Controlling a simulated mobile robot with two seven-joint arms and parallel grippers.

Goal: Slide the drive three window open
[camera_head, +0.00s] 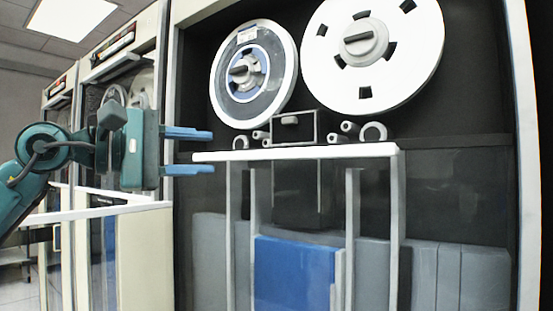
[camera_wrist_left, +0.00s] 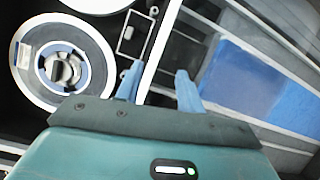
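The nearest tape drive fills the middle and right of the head view. Its window has a white top rail (camera_head: 300,153), which stands below the reels, with a clear pane hanging under it. I cannot read a drive number. My left gripper (camera_head: 200,151) is open at the left end of this rail, one blue finger above its level and one below. In the left wrist view the white rail (camera_wrist_left: 158,45) runs between the two spread fingertips of the left gripper (camera_wrist_left: 158,80). I cannot tell whether either finger touches it. My right gripper is out of view.
A dark reel with a blue ring (camera_head: 253,72) and a white reel (camera_head: 372,50) are above the rail. A blue panel (camera_head: 295,272) shows behind the pane. More drives (camera_head: 118,85) stand to the left, behind my left arm. The drive's pale frame post (camera_head: 525,150) bounds the right.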

